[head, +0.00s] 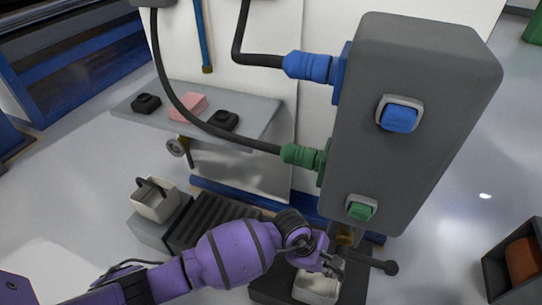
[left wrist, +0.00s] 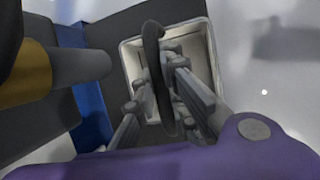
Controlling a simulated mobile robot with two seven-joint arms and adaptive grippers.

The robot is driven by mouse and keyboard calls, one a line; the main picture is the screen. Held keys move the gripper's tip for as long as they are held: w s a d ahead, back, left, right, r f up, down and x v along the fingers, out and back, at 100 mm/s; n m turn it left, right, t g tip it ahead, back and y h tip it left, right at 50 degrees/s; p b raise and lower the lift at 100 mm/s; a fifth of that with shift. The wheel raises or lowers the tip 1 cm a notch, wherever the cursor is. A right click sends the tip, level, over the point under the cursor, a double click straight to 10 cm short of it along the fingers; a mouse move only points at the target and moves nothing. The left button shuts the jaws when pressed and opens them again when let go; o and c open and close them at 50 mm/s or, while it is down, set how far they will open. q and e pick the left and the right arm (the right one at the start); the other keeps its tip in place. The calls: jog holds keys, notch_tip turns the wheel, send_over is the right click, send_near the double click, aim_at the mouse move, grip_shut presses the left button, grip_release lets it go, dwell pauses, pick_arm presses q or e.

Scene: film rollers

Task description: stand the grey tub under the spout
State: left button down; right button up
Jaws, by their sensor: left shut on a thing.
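The pale grey tub (head: 317,288) with a dark arched handle is at the bottom of the head view, below the big grey machine box. It also shows in the left wrist view (left wrist: 199,40), upright and seen from above, looking empty. My left gripper (head: 331,266) is shut on the tub's handle (left wrist: 153,60), with a finger on either side. The spout, with a brass collar (head: 346,236), hangs beneath the box. In the left wrist view its grey nozzle (left wrist: 80,68) lies just left of the tub. I cannot tell whether the tub touches the dark plate (head: 266,287). My right gripper is out of view.
A similar pale tub (head: 148,205) stands on a grey block at the left, beside a ribbed dark grate (head: 215,222). A lever with a black knob (head: 391,267) sticks out right of the spout. A dark bin (head: 500,280) stands at far right.

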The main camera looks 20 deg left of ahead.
pick_arm(q)
jog(key=shift+w+f, duration=0.2)
jog(key=shift+f, duration=0.35)
jog(key=shift+r, duration=0.1)
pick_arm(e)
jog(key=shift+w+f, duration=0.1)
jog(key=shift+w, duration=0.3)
pick_arm(q)
jog(key=c, duration=1.8)
grip_release()
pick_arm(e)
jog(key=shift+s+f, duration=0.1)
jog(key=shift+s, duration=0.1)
pick_arm(q)
jog(key=p+v, duration=0.4)
jog(key=v, duration=0.8)
jog(key=shift+p, duration=0.3)
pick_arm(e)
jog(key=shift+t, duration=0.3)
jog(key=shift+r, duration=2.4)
